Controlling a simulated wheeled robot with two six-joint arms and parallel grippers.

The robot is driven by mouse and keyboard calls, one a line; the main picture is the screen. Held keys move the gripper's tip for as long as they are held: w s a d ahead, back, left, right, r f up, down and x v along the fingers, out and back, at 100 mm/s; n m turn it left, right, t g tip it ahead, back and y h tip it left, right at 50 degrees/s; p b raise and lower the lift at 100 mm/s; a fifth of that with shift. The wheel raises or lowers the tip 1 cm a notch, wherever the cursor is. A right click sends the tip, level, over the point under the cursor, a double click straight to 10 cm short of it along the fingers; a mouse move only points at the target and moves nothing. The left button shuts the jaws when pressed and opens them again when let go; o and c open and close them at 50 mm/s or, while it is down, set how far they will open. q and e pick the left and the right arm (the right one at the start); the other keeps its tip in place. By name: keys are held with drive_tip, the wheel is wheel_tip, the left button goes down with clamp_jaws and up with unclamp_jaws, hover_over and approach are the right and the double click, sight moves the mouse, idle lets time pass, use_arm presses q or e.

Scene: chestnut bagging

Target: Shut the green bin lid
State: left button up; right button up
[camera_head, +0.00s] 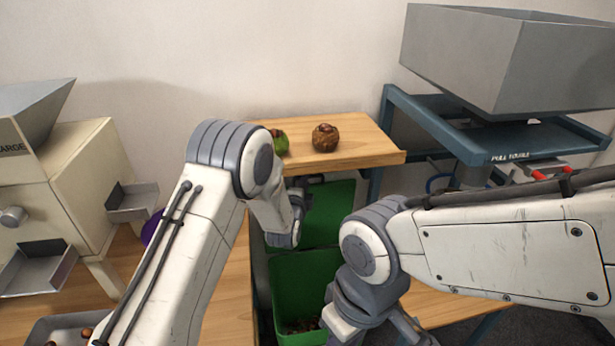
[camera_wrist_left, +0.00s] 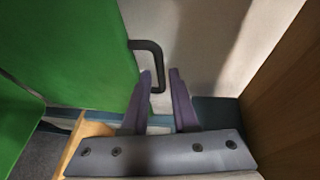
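The green bin (camera_head: 287,283) stands low in the middle of the head view, with dark bits in its bottom. Its green lid (camera_head: 335,200) stands raised behind the opening; it also fills the left of the left wrist view (camera_wrist_left: 75,50). A black handle (camera_wrist_left: 153,46) sticks out from the lid's edge. My left gripper (camera_wrist_left: 161,76) is open, and part of the handle lies between its fingertips, with gaps visible beside it. In the head view my left arm partly hides this spot. My right gripper is over the bin's right side, its fingers cut off or hidden.
A blue frame with a grey hopper (camera_head: 515,65) stands right. A cream machine (camera_head: 75,190) with metal trays stands left.

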use_arm(q)
drive_tip(key=shift+x, duration=1.85)
clamp_jaws()
